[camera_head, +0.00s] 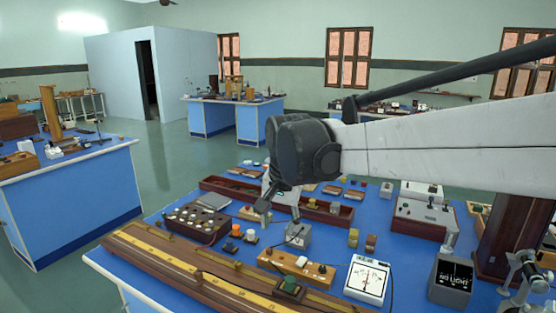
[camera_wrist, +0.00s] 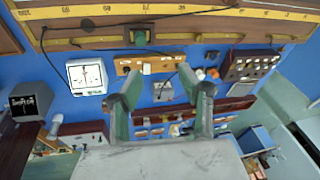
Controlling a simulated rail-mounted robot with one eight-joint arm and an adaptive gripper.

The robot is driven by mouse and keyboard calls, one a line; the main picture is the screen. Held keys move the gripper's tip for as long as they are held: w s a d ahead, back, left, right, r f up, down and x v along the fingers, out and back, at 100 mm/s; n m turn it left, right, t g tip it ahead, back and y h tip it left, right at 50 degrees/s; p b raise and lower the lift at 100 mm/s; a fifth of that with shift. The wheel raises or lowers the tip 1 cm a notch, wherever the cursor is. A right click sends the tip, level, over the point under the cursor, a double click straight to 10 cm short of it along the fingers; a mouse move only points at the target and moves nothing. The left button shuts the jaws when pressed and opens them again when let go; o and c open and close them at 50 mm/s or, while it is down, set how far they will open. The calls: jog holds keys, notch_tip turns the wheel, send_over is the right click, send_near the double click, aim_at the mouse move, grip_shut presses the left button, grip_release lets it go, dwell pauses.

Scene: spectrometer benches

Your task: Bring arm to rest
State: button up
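My gripper (camera_head: 280,213) hangs from the white arm over the blue bench, pointing down, in the head view. In the wrist view its two fingers (camera_wrist: 162,95) are spread apart with nothing between their tips. A small grey box (camera_head: 297,235) is on the bench near the fingertips; it also shows beyond the finger gap in the wrist view (camera_wrist: 163,91). The head view partly hides the gripper's base behind the dark wrist joint. I cannot tell the exact height of the fingertips above the bench.
A long wooden bridge with a yellow scale (camera_head: 180,263) runs along the front edge. A white dial meter (camera_head: 367,280), a lamp box (camera_head: 451,278), a dark knobbed box (camera_head: 196,222) and a wooden plug strip (camera_head: 296,268) crowd the bench. Another blue bench (camera_head: 80,205) stands left across an open aisle.

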jog(key=s+d+f+n+t, duration=0.1)
jog(key=s+d+f+t, duration=0.1)
jog(key=s+d, duration=0.8)
jog(key=s+d+f+n+t+h, duration=0.1)
jog(key=s+d+f+n+t, duration=0.1)
jog(key=s+d, duration=0.8)
jog(key=s+f, duration=0.1)
jog(key=s, duration=0.1)
jog(key=shift+s+f, duration=0.35)
jog(key=shift+f, duration=0.05)
jog(key=shift+o, duration=0.4)
dwell(2.7)
